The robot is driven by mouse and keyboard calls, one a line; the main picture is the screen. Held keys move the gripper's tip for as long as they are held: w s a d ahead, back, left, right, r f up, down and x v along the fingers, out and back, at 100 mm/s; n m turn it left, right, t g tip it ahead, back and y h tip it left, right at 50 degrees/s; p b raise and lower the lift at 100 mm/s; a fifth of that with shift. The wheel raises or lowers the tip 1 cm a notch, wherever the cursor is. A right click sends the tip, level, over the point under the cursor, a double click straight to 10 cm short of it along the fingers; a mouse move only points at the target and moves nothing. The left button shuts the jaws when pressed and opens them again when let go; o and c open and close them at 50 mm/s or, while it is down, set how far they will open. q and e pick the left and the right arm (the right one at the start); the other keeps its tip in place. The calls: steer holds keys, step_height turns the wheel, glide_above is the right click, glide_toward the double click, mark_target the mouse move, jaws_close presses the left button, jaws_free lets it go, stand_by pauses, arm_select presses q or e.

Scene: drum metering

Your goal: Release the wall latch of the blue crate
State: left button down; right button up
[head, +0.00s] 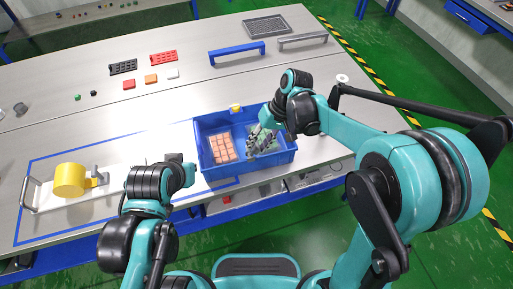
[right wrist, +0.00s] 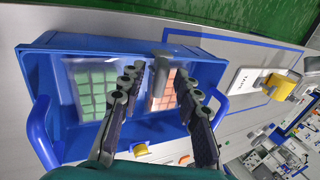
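The blue crate (head: 285,158) stands at the table's front edge, with orange blocks (head: 222,148) in its left part and green blocks (head: 262,138) in its right part. A small yellow piece (head: 235,107), which looks like the latch, sits at the far rim; a yellow piece (right wrist: 140,149) also shows in the right wrist view. My right gripper (head: 262,143) is over the crate; in the right wrist view its fingers (right wrist: 160,70) are apart with nothing clearly gripped. My left gripper (head: 174,158) is left of the crate, its fingers unclear.
A yellow drum (head: 69,180) lies on a white tray (head: 125,158) at the left. Red, orange (head: 151,79) and white blocks and black and red racks (head: 163,58) lie farther back. Blue and grey handles (head: 237,52) stand at the back. Bare table lies behind the crate.

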steer(key=shift+x, duration=0.75)
jaws_close()
steer(key=shift+w+d+f+y+b, duration=0.1)
steer(key=shift+d+f+y+b, duration=0.2)
steer(key=shift+y+b, duration=0.35)
steer(key=shift+d+f+g+y+b, duration=0.1)
steer(key=shift+d+g+y+b, duration=0.2)
steer(key=shift+y+b, duration=0.2)
steer(key=shift+a, duration=0.1)
